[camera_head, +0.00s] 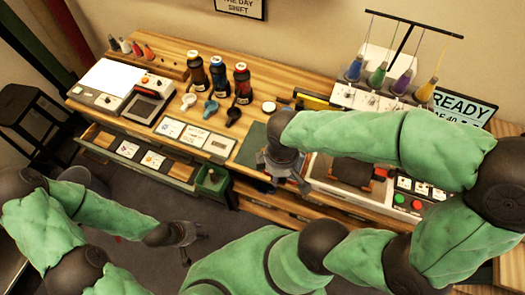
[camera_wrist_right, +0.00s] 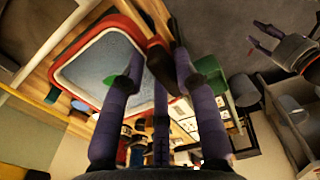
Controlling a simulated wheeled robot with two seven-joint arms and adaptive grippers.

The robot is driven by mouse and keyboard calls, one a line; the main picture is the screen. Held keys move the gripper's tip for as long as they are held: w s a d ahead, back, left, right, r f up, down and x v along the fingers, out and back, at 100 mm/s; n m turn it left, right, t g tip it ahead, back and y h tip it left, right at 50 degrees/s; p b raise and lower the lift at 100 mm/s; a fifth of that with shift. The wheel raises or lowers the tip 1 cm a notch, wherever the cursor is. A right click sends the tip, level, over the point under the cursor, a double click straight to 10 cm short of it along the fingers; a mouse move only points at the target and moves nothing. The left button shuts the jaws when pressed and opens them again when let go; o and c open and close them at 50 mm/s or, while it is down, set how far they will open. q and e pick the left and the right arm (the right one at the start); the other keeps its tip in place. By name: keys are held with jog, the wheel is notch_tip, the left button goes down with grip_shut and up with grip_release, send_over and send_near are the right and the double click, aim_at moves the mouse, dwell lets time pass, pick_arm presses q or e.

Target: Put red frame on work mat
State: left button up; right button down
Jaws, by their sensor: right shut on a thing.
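The red frame (camera_wrist_right: 62,92) shows in the right wrist view as a rounded red rim around a grey-blue panel, with a dark brown block (camera_wrist_right: 158,58) at its near edge. My right gripper (camera_wrist_right: 160,65) is shut on the frame at this block. In the head view my right gripper (camera_head: 284,168) is over the table's front edge, and the arm hides most of the frame. The green work mat (camera_head: 250,146) lies on the table just left of this gripper; a green strip shows beside the frame in the wrist view. My left gripper (camera_head: 183,237) is open and empty, low over the floor.
Several bottles (camera_head: 218,76) and scoops stand at the back. White cards (camera_head: 195,135) lie left of the mat. A green bin (camera_head: 211,182) hangs at the front edge. A thread rack (camera_head: 385,95) and machine with buttons (camera_head: 399,199) stand right.

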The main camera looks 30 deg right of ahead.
jog(key=w+d+f+b, duration=0.1)
jog(key=w, duration=0.1)
jog(key=w+d+f, duration=0.1)
jog(key=w, duration=0.1)
jog(key=w+f+b, duration=0.1)
jog(key=w+f, duration=0.1)
jog(key=shift+w+d+b, duration=0.3)
jog(key=shift+w+d, duration=0.1)
jog(key=w+f+b, duration=0.1)
jog(key=f, duration=0.1)
jog(key=w+d+f+b, duration=0.1)
jog(key=w+f, duration=0.1)
jog(key=shift+w+d+f, duration=0.1)
jog(key=shift+w+d, duration=0.1)
jog(key=shift+w+d+f+b, duration=0.1)
jog(key=shift+w+f+b, duration=0.1)
jog(key=shift+f+b, duration=0.6)
jog(key=shift+w+f+b, duration=0.2)
jog(key=shift+f+b, duration=0.1)
jog(key=shift+f, duration=0.85)
jog(key=shift+f, duration=0.1)
jog(key=c, duration=0.9)
grip_release()
jog(key=shift+c, duration=0.2)
notch_tip(320, 180, up, 12)
jog(key=p, duration=0.5)
